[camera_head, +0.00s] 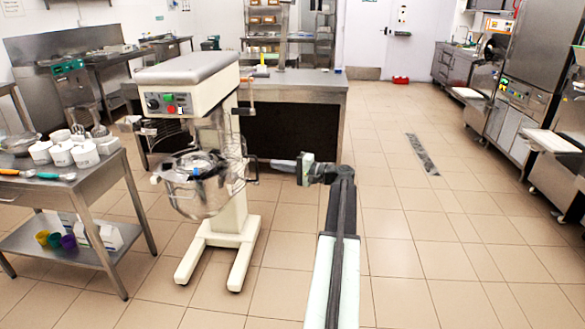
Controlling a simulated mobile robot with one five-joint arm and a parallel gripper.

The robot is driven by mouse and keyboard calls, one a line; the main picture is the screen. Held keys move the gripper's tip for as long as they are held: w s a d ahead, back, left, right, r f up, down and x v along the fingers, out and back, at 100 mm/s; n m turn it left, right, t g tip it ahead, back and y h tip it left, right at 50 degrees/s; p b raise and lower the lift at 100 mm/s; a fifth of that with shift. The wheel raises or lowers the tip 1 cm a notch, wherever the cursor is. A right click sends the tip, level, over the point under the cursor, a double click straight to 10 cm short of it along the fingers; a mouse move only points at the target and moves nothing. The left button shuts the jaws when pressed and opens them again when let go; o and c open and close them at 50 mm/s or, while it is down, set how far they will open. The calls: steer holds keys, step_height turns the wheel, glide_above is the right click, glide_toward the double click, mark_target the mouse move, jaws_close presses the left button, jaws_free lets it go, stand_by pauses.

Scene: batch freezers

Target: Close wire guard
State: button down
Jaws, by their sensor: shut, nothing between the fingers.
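A cream planetary mixer (185,75) stands on the floor left of centre, with a steel bowl (200,197) under its head. The wire guard (237,160) shows as thin bars around the bowl's upper part, reaching out on the right side near the column. The bars blend with the bowl and column, so its exact angle is hard to tell. My gripper (276,163) is at the end of my arm, pointing left toward the guard's right side. It is shut and empty, and a small gap seems to separate it from the bars.
A steel table (75,190) with white containers and utensils stands at the left. A steel counter (300,85) is behind the mixer. Freezer machines (515,95) line the right wall. The tiled floor to the right is open, with a drain grate (421,154).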

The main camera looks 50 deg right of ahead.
steer(key=shift+w+a, duration=0.55)
steer(key=shift+a, duration=0.35)
steer(key=shift+w+a, duration=0.5)
steer(key=shift+a, duration=0.4)
